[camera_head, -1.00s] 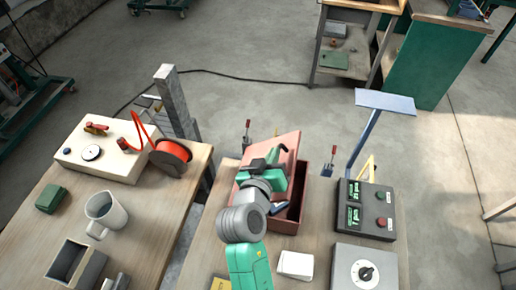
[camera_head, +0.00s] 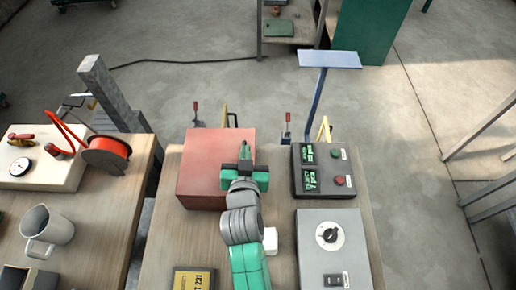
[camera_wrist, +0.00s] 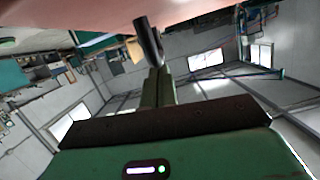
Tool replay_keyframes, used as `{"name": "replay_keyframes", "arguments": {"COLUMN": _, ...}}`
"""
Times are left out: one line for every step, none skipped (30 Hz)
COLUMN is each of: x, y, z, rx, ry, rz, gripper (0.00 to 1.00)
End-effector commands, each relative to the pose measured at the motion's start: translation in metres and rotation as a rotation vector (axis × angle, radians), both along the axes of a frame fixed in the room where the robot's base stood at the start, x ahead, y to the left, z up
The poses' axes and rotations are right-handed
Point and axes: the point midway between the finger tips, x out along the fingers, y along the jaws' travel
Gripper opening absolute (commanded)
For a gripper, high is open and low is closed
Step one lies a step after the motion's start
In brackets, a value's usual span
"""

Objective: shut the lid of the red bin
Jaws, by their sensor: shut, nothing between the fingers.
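The red bin (camera_head: 192,204) stands on the wooden table. Its lid (camera_head: 208,160) lies flat across the top and looks shut, with no opening showing. My gripper (camera_head: 245,147) is over the right part of the lid, its fingers together and empty. A pinkish red surface, likely the lid, fills the top of the wrist view (camera_wrist: 60,14). The fingertips (camera_wrist: 148,38) reach up to that surface there; I cannot tell whether they touch it. My gripper and wrist hide the lid's near right corner.
A dark control box (camera_head: 325,170) with green displays stands close to the right of the bin. A grey box with a dial (camera_head: 330,235) is nearer. A white block (camera_head: 271,241) and a yellow sign (camera_head: 194,279) lie near my arm. The left table holds a red reel (camera_head: 106,154).

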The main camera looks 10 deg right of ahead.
Motion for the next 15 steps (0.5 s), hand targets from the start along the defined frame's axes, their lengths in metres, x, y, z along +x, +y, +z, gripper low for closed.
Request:
{"name": "replay_keyframes", "arguments": {"x": 0.0002, "y": 0.0028, "z": -0.0024, "rx": -0.001, "ry": 0.001, "rz": 0.005, "gripper": 0.0}}
{"name": "replay_keyframes", "arguments": {"x": 0.0003, "y": 0.0041, "z": -0.003, "rx": -0.001, "ry": 0.0, "rz": 0.009, "gripper": 0.0}}
{"name": "replay_keyframes", "arguments": {"x": 0.0004, "y": 0.0053, "z": -0.0036, "rx": 0.0, "ry": 0.0, "rz": 0.01, "gripper": 0.0}}
{"name": "replay_keyframes", "arguments": {"x": 0.0004, "y": 0.0061, "z": -0.0039, "rx": -0.001, "ry": 0.0, "rz": 0.013, "gripper": 0.0}}
{"name": "replay_keyframes", "arguments": {"x": 0.0005, "y": 0.0066, "z": -0.0043, "rx": -0.001, "ry": 0.0, "rz": 0.014, "gripper": 0.0}}
{"name": "replay_keyframes", "arguments": {"x": 0.0005, "y": 0.0072, "z": -0.0045, "rx": -0.001, "ry": 0.001, "rz": 0.015, "gripper": 0.0}}
{"name": "replay_keyframes", "arguments": {"x": 0.0004, "y": 0.0074, "z": -0.0047, "rx": -0.001, "ry": 0.001, "rz": 0.015, "gripper": 0.0}}
{"name": "replay_keyframes", "arguments": {"x": 0.0004, "y": 0.0075, "z": -0.0048, "rx": -0.001, "ry": 0.001, "rz": 0.015, "gripper": 0.0}}
{"name": "replay_keyframes", "arguments": {"x": 0.0005, "y": 0.0076, "z": -0.005, "rx": -0.001, "ry": 0.002, "rz": 0.015, "gripper": 0.0}}
{"name": "replay_keyframes", "arguments": {"x": 0.0005, "y": 0.0077, "z": -0.0051, "rx": -0.001, "ry": 0.002, "rz": 0.015, "gripper": 0.0}}
{"name": "replay_keyframes", "arguments": {"x": 0.0004, "y": 0.0076, "z": -0.0052, "rx": -0.001, "ry": 0.002, "rz": 0.015, "gripper": 0.0}}
{"name": "replay_keyframes", "arguments": {"x": 0.0004, "y": 0.0075, "z": -0.0053, "rx": -0.002, "ry": 0.002, "rz": 0.015, "gripper": 0.0}}
{"name": "replay_keyframes", "arguments": {"x": 0.0003, "y": 0.0075, "z": -0.0054, "rx": -0.002, "ry": 0.003, "rz": 0.015, "gripper": 0.0}}
{"name": "replay_keyframes", "arguments": {"x": 0.0003, "y": 0.0074, "z": -0.0055, "rx": -0.002, "ry": 0.003, "rz": 0.014, "gripper": 0.0}}
{"name": "replay_keyframes", "arguments": {"x": 0.0002, "y": 0.0075, "z": -0.0057, "rx": -0.002, "ry": 0.003, "rz": 0.014, "gripper": 0.0}}
